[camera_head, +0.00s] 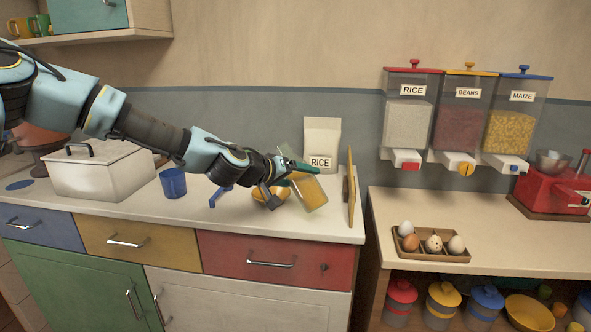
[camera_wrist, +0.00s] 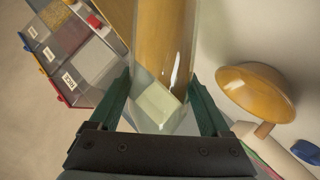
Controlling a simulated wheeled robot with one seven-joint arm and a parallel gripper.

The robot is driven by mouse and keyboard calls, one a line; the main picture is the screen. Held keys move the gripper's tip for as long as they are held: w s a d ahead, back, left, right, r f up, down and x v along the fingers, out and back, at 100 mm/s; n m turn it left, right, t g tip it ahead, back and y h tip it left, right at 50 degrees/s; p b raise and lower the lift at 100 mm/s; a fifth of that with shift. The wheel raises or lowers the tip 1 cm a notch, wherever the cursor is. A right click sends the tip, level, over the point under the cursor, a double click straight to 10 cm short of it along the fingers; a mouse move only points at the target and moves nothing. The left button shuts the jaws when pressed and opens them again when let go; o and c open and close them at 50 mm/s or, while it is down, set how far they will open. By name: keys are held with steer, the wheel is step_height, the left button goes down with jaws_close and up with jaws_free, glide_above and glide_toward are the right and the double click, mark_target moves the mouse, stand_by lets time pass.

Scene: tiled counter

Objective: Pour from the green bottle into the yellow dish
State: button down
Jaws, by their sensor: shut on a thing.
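My gripper (camera_head: 293,177) is shut on a clear, faintly green bottle (camera_head: 309,192), held tilted above the counter with its upper end leaning left. In the wrist view, the bottle (camera_wrist: 160,62) lies between the two dark green fingers; a pale patch and a wooden colour show in or through it. I cannot tell its contents or see any stream. The yellow dish (camera_head: 285,194) sits on the counter just left of the bottle, partly hidden by my gripper. In the wrist view, the dish (camera_wrist: 255,92) is to the right, apart from the bottle.
A wooden board (camera_head: 350,188) stands upright just right of the bottle, near the counter's end. A rice bag (camera_head: 321,146) stands behind. A blue cup (camera_head: 173,182) and a white lidded box (camera_head: 100,172) are to the left. Across a gap, another counter holds an egg tray (camera_head: 430,250).

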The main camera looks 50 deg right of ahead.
mark_target(308, 193)
steer(key=shift+s+f+n+g, duration=0.5)
steer(key=shift+s+n+g, duration=0.2)
steer(key=shift+n, duration=0.3)
steer(key=shift+s+f+n+g+b, duration=0.3)
steer(key=shift+f+n+g+b, duration=0.1)
steer(key=shift+f+n, duration=0.1)
steer(key=shift+s+f+n+g+h+b, duration=0.2)
steer(key=shift+f+n+g+h+b, duration=0.3)
steer(key=shift+b, duration=0.65)
steer(key=shift+r+p, duration=0.25)
steer(key=shift+p, duration=0.05)
steer(key=shift+f+n+g+b, duration=0.4)
steer(key=shift+f+n+b, duration=0.3)
steer(key=shift+b, duration=0.45)
stand_by(3.9)
